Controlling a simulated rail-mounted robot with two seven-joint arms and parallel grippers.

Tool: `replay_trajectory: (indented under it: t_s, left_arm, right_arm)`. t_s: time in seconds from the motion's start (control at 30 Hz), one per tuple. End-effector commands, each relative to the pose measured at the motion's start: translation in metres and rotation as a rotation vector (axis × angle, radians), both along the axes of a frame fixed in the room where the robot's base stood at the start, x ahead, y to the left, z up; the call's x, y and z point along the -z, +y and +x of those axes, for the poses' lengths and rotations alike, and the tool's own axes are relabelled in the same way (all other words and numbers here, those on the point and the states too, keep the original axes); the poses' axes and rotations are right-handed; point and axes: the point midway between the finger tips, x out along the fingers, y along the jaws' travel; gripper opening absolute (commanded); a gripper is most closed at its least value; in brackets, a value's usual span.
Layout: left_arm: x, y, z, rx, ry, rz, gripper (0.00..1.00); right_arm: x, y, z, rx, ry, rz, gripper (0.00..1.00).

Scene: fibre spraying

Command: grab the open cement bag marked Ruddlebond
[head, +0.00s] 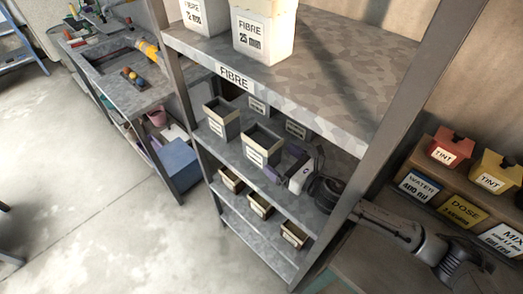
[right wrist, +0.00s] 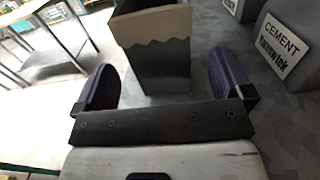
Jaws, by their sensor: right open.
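Two open-topped grey bags stand on the shelf below the top one in the head view: a nearer bag (head: 258,153) and a farther bag (head: 217,127). Their front labels are too small to read, so I cannot tell which is Ruddlebond. My right gripper (head: 283,160) is open beside the nearer bag, on its right. In the right wrist view an open bag (right wrist: 158,55) with a torn, wavy rim stands upright between the purple fingers of the right gripper (right wrist: 165,72), with gaps at both sides. My left gripper is not in view.
A bag labelled Cement Yarrowtek (right wrist: 285,48) stands close on the right in the wrist view. Other labelled bags (head: 297,130) stand behind the open ones. The top shelf (head: 310,75) hangs above, with a grey post (head: 390,130) at right. Small bins (head: 260,205) sit below.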

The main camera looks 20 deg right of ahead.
Motion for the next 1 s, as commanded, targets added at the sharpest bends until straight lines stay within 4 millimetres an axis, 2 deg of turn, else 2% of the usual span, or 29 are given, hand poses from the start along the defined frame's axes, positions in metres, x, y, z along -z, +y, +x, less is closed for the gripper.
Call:
replay_trajectory:
  t_s: [0.27,0.6,0.97,1.0]
  left_arm:
    - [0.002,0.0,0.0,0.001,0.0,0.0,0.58]
    - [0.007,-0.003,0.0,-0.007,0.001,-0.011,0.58]
    - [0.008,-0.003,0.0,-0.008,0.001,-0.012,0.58]
    - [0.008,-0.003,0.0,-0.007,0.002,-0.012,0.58]
  right_arm:
    - [0.0,0.007,0.013,0.0,-0.001,0.0,0.98]
    - [-0.001,0.026,0.049,0.0,0.0,0.0,0.98]
    - [-0.001,0.029,0.055,0.0,0.001,0.0,0.98]
    - [-0.001,0.029,0.055,0.0,0.001,0.0,0.95]
